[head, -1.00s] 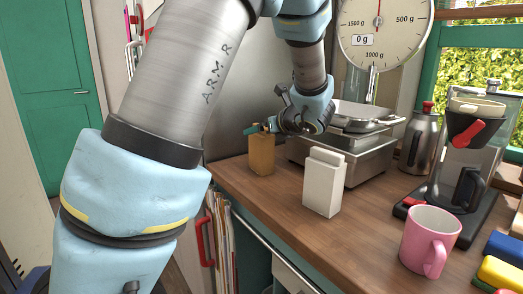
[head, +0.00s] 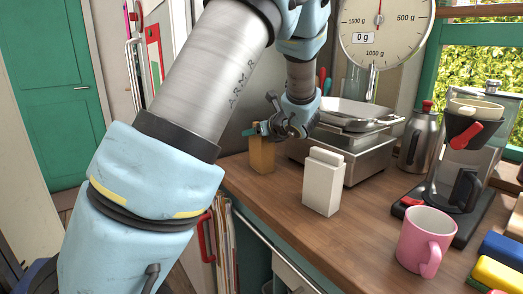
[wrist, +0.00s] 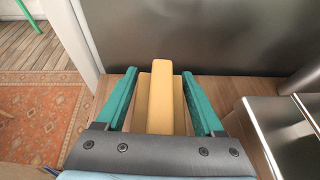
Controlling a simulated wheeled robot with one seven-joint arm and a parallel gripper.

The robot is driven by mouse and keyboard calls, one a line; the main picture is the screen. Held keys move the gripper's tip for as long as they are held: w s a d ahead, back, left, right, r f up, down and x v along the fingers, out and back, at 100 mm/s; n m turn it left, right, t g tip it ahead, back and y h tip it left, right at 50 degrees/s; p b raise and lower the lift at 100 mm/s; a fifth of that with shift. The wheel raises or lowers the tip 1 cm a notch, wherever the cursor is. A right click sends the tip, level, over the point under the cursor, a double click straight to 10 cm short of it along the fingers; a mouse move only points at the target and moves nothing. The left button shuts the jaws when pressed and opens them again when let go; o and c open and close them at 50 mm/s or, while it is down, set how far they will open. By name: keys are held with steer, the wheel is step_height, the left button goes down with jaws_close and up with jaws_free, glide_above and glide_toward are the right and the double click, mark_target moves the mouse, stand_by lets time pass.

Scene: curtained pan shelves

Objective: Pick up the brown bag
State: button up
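The brown bag (head: 262,158) is a small tan-yellow upright packet with a narrower folded top. It stands on the wooden counter near its left edge in the head view. In the wrist view the bag (wrist: 161,97) is centred between my gripper's two teal fingers. My gripper (wrist: 160,74) is open, with a visible gap between each finger and the bag's top. In the head view my gripper (head: 254,131) is at the bag's top, coming from the right. How far down the fingers reach is hard to tell.
A white carton (head: 323,182) stands right of the bag. A metal scale (head: 345,150) stands behind it. A pink mug (head: 424,240), coffee maker (head: 462,165) and steel flask (head: 416,145) are farther right. A grey metal panel (wrist: 200,40) rises just beyond the bag.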

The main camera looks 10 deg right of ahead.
jaws_close()
stand_by(0.3)
steer(key=shift+r, duration=0.1)
